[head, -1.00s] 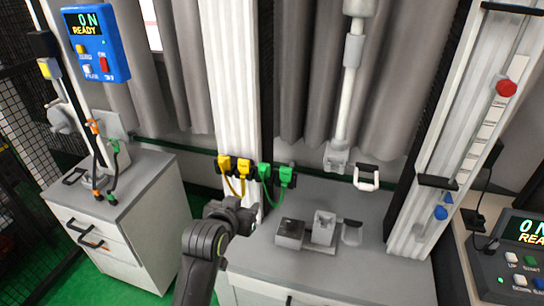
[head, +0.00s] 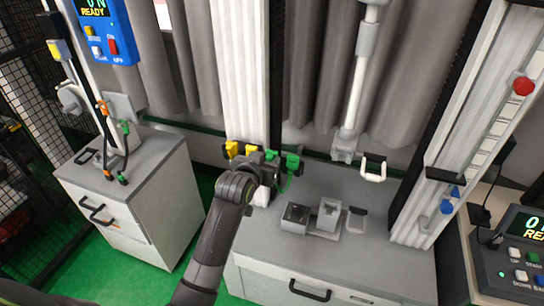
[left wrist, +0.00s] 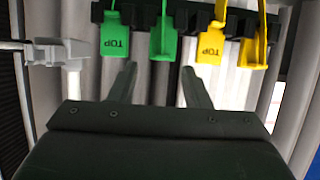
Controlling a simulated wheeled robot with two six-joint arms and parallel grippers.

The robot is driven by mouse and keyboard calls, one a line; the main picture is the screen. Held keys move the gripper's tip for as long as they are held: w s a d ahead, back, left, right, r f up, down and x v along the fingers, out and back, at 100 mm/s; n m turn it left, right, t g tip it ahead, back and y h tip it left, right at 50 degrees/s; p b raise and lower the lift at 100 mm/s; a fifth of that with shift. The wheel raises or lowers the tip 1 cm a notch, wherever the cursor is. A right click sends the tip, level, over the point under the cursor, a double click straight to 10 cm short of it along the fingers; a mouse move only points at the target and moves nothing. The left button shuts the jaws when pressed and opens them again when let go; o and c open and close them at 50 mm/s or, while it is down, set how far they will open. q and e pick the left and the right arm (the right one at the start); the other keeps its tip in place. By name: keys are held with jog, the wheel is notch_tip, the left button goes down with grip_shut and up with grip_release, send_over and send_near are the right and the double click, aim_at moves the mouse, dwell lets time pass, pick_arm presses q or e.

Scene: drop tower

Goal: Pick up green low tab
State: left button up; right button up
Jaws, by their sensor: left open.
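Two green tabs hang side by side from a dark rail in the left wrist view. The outer green tab (left wrist: 115,38) is marked TOP; the inner green tab (left wrist: 163,40) shows no readable marking, and I take it as the low one. In the head view, the outer green tab (head: 293,162) shows right of my left gripper (head: 268,160), while the inner one is mostly hidden behind it. My left gripper is open and empty. Its fingertips (left wrist: 158,68) are spread around the inner green tab's line, apparently short of it.
Two yellow tabs (left wrist: 210,48) hang beside the green ones on the rail (left wrist: 180,18). A white fitting (left wrist: 60,54) shows at the left of the wrist view. Grey blocks (head: 312,216) stand on the bench (head: 350,262). A white handle (head: 373,168) is farther right.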

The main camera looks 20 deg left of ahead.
aim_at(271, 153)
pick_arm(q)
jog(key=shift+x, duration=1.05)
jog(key=shift+w+f+p, duration=0.15)
jog(key=shift+w+p, duration=0.4)
jog(key=shift+w, duration=0.1)
jog(key=shift+p+x, duration=0.5)
jog(key=shift+x, duration=1.45)
jog(key=shift+a+f, duration=0.1)
jog(key=shift+a, duration=0.05)
jog(key=shift+s, duration=0.1)
jog(key=c, duration=0.7)
